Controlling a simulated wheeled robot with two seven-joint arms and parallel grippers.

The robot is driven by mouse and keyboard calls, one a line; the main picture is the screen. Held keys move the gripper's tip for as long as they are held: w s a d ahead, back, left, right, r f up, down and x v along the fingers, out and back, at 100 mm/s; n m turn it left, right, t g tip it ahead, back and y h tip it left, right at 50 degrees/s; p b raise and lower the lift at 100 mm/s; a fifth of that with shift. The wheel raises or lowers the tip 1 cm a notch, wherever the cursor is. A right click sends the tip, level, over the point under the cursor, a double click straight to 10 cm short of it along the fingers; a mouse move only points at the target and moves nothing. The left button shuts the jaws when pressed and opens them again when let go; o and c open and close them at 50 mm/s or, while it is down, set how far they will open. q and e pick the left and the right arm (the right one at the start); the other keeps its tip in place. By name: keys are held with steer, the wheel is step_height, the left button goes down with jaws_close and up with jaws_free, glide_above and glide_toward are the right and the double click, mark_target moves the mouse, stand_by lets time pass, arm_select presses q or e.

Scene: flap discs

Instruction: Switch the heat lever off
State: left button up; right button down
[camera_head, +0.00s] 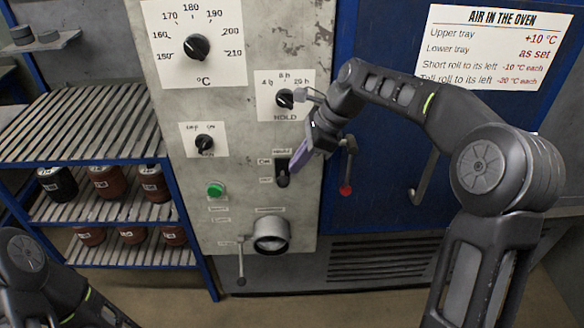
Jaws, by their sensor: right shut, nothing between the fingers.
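The heat lever (282,181) is a small dark toggle on a black plate, on the pale control panel (235,125). Its knob shows low on the plate, beside the lower of two small labels. My right gripper (297,158) reaches in from the right, with purple fingers pointing down and left. It is shut and empty, its tips just at the upper right of the lever. They cover part of the plate, and I cannot tell whether they touch the lever. My left arm shows at the bottom left, but its gripper is out of view.
A red-tipped handle (346,180) hangs to the right. A rack (85,125) with rolls stands left.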

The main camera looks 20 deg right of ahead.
mark_target(286, 178)
steer(key=shift+x, duration=1.5)
steer(key=s+f+t+b, duration=0.1)
steer(key=t+b, duration=0.1)
steer(key=b, duration=0.3)
steer(key=f+n+t+b, duration=0.1)
steer(key=f+t+b, duration=0.1)
steer(key=b, duration=0.3)
steer(key=s+f+t+h+b, duration=0.1)
steer(key=f+t+b, duration=0.1)
steer(key=b, duration=0.3)
steer(key=shift+s+a+n, duration=0.3)
steer(key=shift+a, duration=0.05)
steer(key=shift+r, duration=0.2)
steer(key=shift+r+p, duration=0.65)
